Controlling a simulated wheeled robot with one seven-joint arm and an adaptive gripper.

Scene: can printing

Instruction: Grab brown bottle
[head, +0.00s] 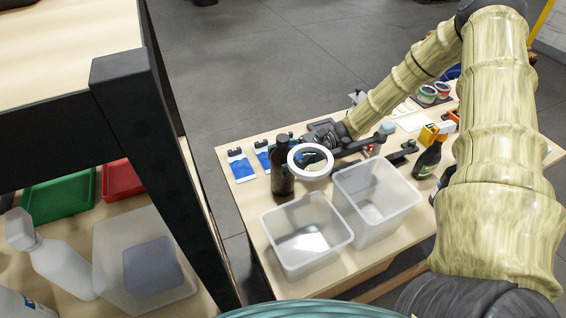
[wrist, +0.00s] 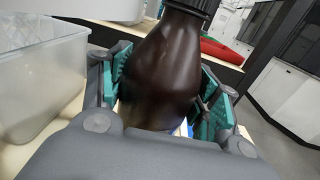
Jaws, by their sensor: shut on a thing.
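The brown bottle (head: 282,168) stands upright at the left part of the table, behind the left clear bin. It also fills the middle of the wrist view (wrist: 165,70), with its dark cap at the top edge. My gripper (wrist: 163,95) has its teal-padded fingers on both sides of the bottle's body and is shut on it. In the head view my gripper (head: 291,152) reaches in from the right at the bottle. The bottle's base is hidden in the wrist view.
Two clear bins, left (head: 283,256) and right (head: 356,226), stand in front of the bottle. A white ring (head: 310,175) shows beside it. Blue-and-white packets (head: 241,167) lie to the left. A dark bottle (head: 428,160) stands at the right. A black-framed shelf (head: 165,130) rises at the left.

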